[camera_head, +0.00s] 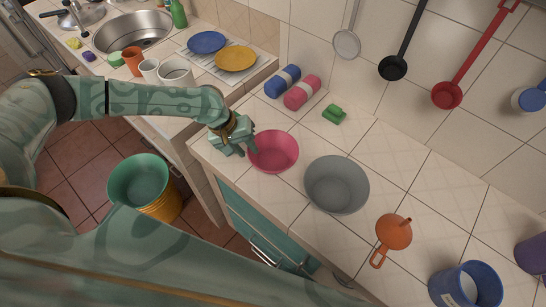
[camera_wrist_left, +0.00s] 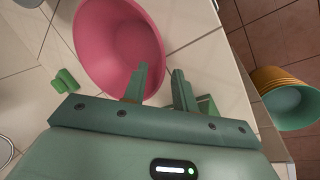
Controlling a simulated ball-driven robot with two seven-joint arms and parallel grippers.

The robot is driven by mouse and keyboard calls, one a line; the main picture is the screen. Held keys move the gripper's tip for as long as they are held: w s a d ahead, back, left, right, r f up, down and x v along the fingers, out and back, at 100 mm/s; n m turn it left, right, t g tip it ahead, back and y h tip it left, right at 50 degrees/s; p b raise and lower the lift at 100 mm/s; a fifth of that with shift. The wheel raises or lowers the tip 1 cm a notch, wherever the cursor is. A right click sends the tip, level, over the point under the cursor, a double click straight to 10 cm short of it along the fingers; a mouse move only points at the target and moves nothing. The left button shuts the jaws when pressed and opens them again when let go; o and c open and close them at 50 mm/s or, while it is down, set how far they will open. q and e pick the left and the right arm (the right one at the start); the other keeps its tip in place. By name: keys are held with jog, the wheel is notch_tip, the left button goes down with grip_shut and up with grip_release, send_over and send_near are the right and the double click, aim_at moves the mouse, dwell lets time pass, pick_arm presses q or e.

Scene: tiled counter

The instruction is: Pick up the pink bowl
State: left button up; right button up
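The pink bowl (camera_head: 274,152) stands upright on the tiled counter, left of the grey bowl. My left gripper (camera_head: 248,141) is at the bowl's left rim in the head view. In the left wrist view the pink bowl (camera_wrist_left: 112,45) fills the upper middle. There the left gripper (camera_wrist_left: 160,76) has its fingers apart, one over the bowl's inside and one outside the rim. The near rim lies between them, with a visible gap, and I cannot tell whether either finger touches it. My right gripper does not show.
A grey bowl (camera_head: 337,185) stands right of the pink one, then an orange funnel (camera_head: 394,232) and a blue container (camera_head: 447,287). Behind are a green object (camera_head: 334,114) and blue (camera_head: 282,81) and pink (camera_head: 302,92) rolls. A teal bucket (camera_head: 124,184) stands on the floor.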

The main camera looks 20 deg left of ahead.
aim_at(253, 154)
pick_arm(q)
jog(key=x, duration=0.2)
jog(key=b+x, duration=0.1)
jog(key=x, duration=0.2)
jog(key=shift+w+a, duration=0.1)
jog(key=shift+w, duration=0.1)
jog(key=shift+r, duration=0.1)
grip_shut()
jog(key=shift+r, duration=0.15)
